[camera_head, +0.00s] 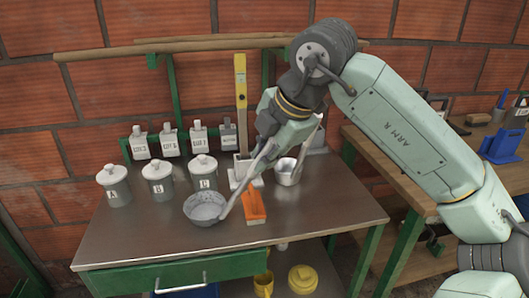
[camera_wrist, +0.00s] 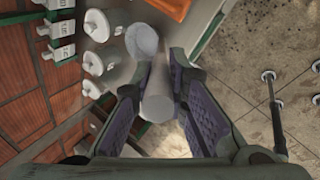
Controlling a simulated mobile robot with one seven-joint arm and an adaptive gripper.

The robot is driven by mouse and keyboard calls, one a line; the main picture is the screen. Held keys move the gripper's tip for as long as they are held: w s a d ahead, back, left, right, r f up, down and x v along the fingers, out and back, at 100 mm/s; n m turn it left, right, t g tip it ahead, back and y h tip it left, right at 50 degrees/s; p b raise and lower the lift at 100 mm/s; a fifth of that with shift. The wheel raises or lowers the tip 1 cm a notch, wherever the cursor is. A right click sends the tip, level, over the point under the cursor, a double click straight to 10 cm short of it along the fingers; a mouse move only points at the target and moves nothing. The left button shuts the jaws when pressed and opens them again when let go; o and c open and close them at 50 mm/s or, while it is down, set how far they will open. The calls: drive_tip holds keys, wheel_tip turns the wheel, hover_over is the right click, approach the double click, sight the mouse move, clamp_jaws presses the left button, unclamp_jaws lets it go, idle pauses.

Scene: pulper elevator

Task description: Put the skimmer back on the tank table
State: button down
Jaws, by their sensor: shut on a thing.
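The skimmer, a grey round bowl (camera_head: 205,208) on a long pale handle, shows in the head view over the front middle of the steel-topped tank table (camera_head: 150,235). Its handle slants up and right into my gripper (camera_head: 262,158). In the wrist view my gripper (camera_wrist: 160,75) is shut on the handle (camera_wrist: 157,103), which lies between the two purple-padded fingers. The bowl (camera_wrist: 143,40) shows beyond the fingertips. I cannot tell whether the bowl touches the table top.
Several lidded grey jars (camera_head: 158,180) stand left of the bowl, with labelled bottles (camera_head: 170,142) behind. An orange block-like tool (camera_head: 253,206) lies close right of it. A metal pot (camera_head: 288,172) and an upright yellow tool (camera_head: 240,90) stand nearby. The table's front left is clear.

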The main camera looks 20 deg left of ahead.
drive_tip(key=c, duration=1.6)
unclamp_jaws()
